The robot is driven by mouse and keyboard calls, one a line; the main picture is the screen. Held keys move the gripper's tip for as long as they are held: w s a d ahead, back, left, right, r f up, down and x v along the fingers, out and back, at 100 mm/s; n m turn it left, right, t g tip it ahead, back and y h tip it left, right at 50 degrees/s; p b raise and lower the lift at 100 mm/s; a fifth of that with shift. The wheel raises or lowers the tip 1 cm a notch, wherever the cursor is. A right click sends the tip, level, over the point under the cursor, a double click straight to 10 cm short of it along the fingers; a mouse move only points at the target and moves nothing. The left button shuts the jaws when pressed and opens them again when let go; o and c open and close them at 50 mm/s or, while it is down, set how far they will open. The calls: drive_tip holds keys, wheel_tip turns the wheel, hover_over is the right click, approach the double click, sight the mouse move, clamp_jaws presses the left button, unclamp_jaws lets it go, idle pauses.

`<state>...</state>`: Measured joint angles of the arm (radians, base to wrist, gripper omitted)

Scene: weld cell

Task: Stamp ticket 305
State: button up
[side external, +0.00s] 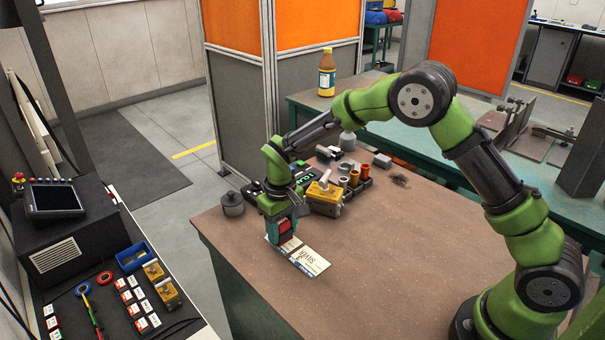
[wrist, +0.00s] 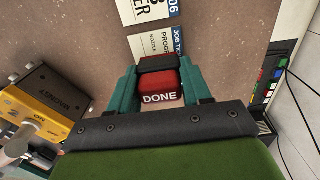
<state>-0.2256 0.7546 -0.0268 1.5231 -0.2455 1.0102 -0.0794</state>
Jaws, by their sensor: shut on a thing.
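My gripper (side external: 279,225) is low over the tickets near the bench's far left edge. It is shut on a red and black stamp (wrist: 160,90) marked DONE, which also shows red between the jaws in the side view (side external: 286,226). In the wrist view a white job ticket (wrist: 150,44) lies just beyond the stamp, partly covered by it; its number is hidden. Another ticket (wrist: 150,12), its visible number ending in 06, lies farther out and is cut off by the frame. In the side view this farther ticket (side external: 311,262) lies flat. I cannot tell whether the stamp touches the nearer ticket.
A yellow box (side external: 325,197) stands close behind my gripper, also in the wrist view (wrist: 38,105). A rack with copper-coloured cups (side external: 354,180) is beyond it. A grey pot (side external: 232,203) stands at the left edge. The bench top (side external: 410,250) is clear to the right.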

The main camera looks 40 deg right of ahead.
drive_tip(key=shift+r, duration=3.45)
